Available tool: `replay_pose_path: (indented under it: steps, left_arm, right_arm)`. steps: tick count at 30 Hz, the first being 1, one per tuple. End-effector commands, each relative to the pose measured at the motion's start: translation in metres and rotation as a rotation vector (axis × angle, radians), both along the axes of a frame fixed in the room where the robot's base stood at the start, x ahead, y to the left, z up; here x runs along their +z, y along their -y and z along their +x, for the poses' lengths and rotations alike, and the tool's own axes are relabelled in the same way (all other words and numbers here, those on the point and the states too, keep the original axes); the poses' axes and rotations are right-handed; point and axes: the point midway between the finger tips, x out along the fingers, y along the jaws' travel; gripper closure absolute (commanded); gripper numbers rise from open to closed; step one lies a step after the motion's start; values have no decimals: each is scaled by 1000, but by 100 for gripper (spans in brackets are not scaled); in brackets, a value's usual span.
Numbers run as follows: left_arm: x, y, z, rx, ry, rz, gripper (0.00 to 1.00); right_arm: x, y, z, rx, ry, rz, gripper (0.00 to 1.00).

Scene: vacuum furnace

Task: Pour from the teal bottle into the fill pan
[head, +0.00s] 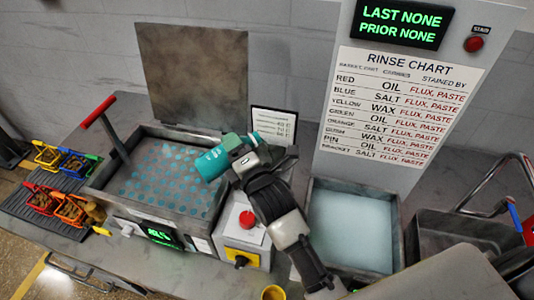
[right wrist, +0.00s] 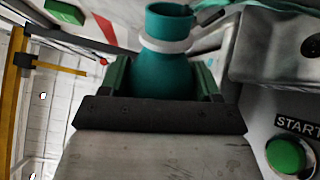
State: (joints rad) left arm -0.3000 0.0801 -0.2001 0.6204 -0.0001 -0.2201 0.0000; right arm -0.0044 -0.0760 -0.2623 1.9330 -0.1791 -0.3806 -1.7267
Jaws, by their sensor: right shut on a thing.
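The teal bottle (head: 212,163) is in my right gripper (head: 242,156), which is shut around it. In the head view it is tilted, with its base at lower left and its neck at upper right. In the right wrist view the bottle (right wrist: 168,70) shows its open neck and a pale ring, between the green-edged fingers. The bottle's base is above the right side of a grey-walled tank (head: 97,187) with a teal-dotted floor. A second basin (head: 350,232) with a pale blue inside is to the right. I cannot tell which one is the fill pan. My left gripper is out of view.
A red-handled lever (head: 97,112) stands at the tank's left. Coloured baskets (head: 68,208) sit on a dark rack at far left. A control box with a red button (head: 247,220) is between the basins. A rinse chart panel (head: 400,105) rises behind the pale basin.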

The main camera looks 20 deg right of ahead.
Motion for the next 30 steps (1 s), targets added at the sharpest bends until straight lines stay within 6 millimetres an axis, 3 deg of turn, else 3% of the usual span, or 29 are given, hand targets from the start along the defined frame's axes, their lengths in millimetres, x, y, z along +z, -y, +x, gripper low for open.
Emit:
replay_pose_path:
  steps: [30]
  left_arm:
    - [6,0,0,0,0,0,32]
  right_arm:
    - [4,-9,-2,0,-5,40,66]
